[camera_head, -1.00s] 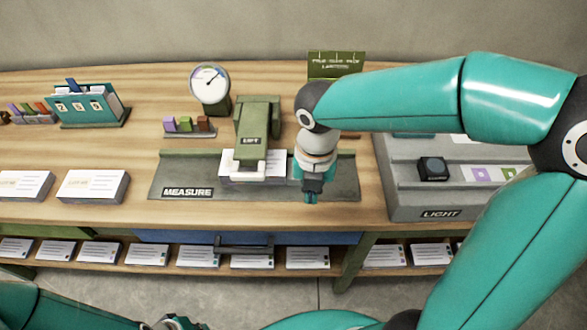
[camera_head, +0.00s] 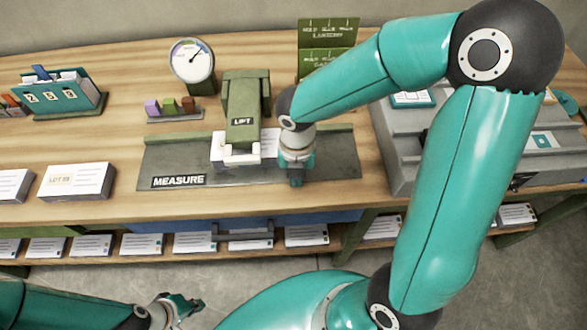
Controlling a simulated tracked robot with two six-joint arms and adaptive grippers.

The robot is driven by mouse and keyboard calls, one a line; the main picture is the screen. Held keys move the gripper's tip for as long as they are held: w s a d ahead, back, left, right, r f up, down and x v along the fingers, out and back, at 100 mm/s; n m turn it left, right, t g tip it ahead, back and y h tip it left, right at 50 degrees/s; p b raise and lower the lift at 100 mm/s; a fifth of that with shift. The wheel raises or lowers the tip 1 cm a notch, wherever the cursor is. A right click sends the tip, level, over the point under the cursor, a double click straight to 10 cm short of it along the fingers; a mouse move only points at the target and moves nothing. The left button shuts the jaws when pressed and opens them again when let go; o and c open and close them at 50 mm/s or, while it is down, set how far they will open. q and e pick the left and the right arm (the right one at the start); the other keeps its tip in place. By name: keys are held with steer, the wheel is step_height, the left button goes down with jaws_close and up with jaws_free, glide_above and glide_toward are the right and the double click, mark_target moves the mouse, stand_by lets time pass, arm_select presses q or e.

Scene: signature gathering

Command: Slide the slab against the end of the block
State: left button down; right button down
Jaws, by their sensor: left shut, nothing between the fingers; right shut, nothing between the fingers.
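A flat white slab-like stack (camera_head: 222,142) lies on the grey MEASURE plate (camera_head: 330,160), partly covered by the green LIFT arm (camera_head: 243,103) and its pale foot. Which piece is the task's block I cannot tell. My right gripper (camera_head: 296,182) is shut and empty, pointing down over the plate just right of the stack. Whether it touches the stack or the plate is unclear. My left gripper (camera_head: 192,306) is shut and empty, low in the view in front of the bench.
A round dial (camera_head: 192,57) stands behind the plate, with a small rack of coloured pieces (camera_head: 173,110). White stacks (camera_head: 77,180) lie to the left. A grey stepped tray (camera_head: 400,130) is at the right, partly hidden by my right arm. The plate's right end is clear.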

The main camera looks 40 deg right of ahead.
steer(key=shift+w+d+r, duration=0.15)
steer(key=shift+w+d, duration=0.8)
steer(key=shift+w, duration=0.3)
steer(key=shift+p, duration=0.3)
steer(key=shift+w+d+r+p, duration=0.15)
steer(key=shift+w+d+p, duration=0.5)
steer(key=shift+w, duration=0.1)
steer(key=shift+w+d, duration=0.1)
steer(key=shift+w, duration=0.05)
